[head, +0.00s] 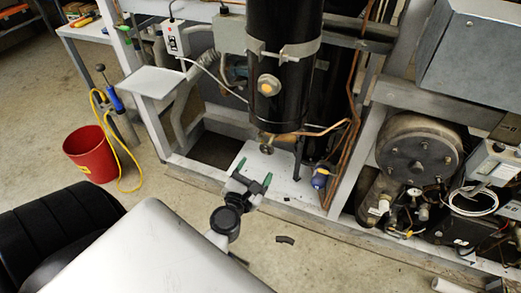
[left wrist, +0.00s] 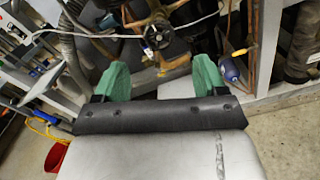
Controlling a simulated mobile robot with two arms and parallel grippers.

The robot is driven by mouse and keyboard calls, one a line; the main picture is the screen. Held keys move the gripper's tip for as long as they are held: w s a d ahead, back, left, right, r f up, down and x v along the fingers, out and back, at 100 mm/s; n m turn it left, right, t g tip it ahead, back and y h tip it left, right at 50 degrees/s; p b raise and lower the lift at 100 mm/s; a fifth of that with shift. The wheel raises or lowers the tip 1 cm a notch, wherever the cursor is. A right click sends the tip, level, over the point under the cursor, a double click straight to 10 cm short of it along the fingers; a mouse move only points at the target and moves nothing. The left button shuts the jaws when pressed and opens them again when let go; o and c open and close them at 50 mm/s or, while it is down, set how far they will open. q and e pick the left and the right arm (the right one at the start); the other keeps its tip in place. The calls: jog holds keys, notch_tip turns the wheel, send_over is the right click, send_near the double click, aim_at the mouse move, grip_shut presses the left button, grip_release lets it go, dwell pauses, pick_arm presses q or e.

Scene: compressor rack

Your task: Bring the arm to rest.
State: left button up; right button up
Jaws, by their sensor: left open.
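My left gripper (head: 254,183) has green fingertips and is in front of the rack, below the black cylinder (head: 284,75). Its fingers are apart with nothing between them. The left wrist view shows the same open green fingers (left wrist: 161,82) at either side, with a round valve handle (left wrist: 159,36) beyond the gap. In the head view a small valve (head: 267,146) hangs under the cylinder, just above the gripper and seemingly apart from it. My right gripper is in neither view.
A red bucket (head: 90,152) with a yellow hose stands on the floor at left. The compressor (head: 418,155) fills the right side of the rack. A blue-capped part (head: 320,178) is near the copper pipes. A small dark piece (head: 285,239) lies on the open floor in front.

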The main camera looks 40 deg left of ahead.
pick_arm(q)
jog(key=shift+s+d, duration=0.1)
jog(key=shift+s, duration=0.3)
